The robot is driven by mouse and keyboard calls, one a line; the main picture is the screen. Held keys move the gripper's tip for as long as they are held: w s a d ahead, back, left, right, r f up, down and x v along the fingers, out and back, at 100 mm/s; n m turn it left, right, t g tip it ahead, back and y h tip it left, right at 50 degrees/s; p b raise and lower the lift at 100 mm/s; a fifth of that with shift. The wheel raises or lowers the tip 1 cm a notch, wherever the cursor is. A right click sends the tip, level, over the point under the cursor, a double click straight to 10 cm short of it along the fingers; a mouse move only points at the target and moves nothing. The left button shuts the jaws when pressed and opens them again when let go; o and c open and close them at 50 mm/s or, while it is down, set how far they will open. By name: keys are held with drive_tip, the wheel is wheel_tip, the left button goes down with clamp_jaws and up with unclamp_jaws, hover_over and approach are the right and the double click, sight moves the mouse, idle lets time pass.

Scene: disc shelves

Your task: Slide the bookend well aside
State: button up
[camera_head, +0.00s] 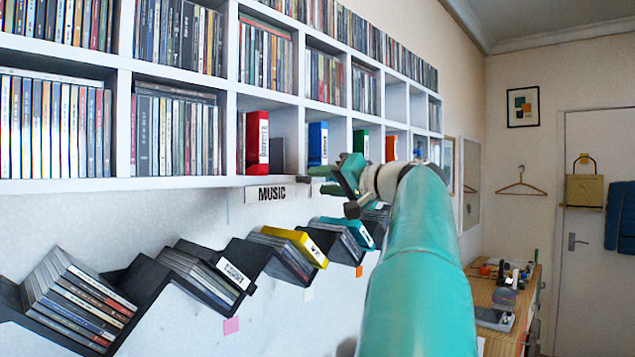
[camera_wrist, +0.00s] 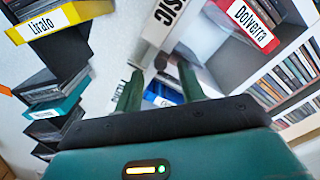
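A dark grey upright piece (camera_head: 277,154), which looks like the bookend, stands in the shelf compartment just right of a red case (camera_head: 257,142). I cannot make it out for sure in the wrist view. My gripper (camera_head: 320,180) is at the front of the shelf, to the right of the grey piece and apart from it. In the wrist view my gripper (camera_wrist: 160,82) has its two green fingers apart, with nothing held between them.
The white shelf (camera_head: 150,184) has a MUSIC sign (camera_head: 272,194) under its lower edge, close to my fingers. A blue case (camera_head: 318,143) stands in the neighbouring compartment. Below, a dark zigzag rack (camera_head: 150,275) holds discs, a yellow case (camera_head: 303,246) and a teal case (camera_head: 348,230).

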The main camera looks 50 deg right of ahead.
drive_tip(key=s, duration=1.1)
drive_tip(key=shift+s+d, duration=0.15)
